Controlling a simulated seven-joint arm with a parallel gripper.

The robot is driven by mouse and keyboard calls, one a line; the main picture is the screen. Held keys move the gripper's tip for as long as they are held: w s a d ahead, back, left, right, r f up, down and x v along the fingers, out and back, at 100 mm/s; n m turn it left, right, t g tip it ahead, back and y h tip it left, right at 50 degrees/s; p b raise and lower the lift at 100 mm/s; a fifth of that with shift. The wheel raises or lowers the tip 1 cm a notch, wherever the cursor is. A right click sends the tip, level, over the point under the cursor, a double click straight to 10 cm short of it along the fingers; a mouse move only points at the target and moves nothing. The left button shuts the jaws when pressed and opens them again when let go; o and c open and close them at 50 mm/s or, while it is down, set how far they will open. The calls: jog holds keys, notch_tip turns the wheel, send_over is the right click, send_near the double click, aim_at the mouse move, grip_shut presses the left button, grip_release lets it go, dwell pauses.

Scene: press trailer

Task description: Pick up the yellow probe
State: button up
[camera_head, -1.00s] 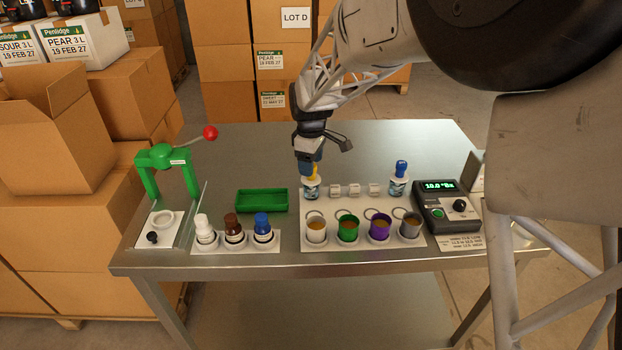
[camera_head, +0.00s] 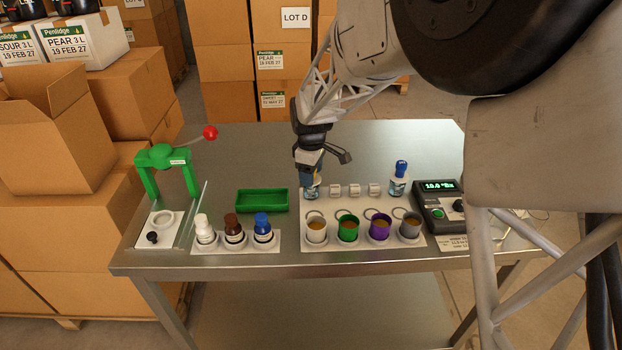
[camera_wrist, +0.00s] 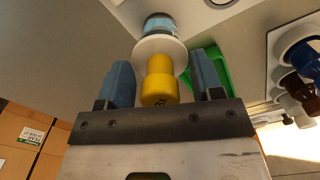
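The yellow probe (camera_wrist: 158,80) stands between my two blue fingers in the wrist view, its lower end in a white-rimmed holder with a blue band (camera_wrist: 160,26). In the head view the same holder (camera_head: 312,193) is at the left of the white rack, and my gripper covers the probe itself. My gripper (camera_head: 311,183) points down over it. In the wrist view my gripper (camera_wrist: 164,82) is open, with a gap on each side of the probe.
A blue probe (camera_head: 400,169) stands in a similar holder to the right. Several coloured cups (camera_head: 348,231) stand in front. A green tray (camera_head: 262,201), bottles (camera_head: 234,231) and a green press (camera_head: 167,163) are to the left. A meter (camera_head: 443,205) is at the right.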

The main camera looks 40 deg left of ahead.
grip_shut()
jog(key=shift+r, duration=5)
jog(key=d+f, duration=0.2)
jog(key=d, duration=2.1)
jog(key=shift+f, duration=0.4)
jog(key=shift+d, duration=0.1)
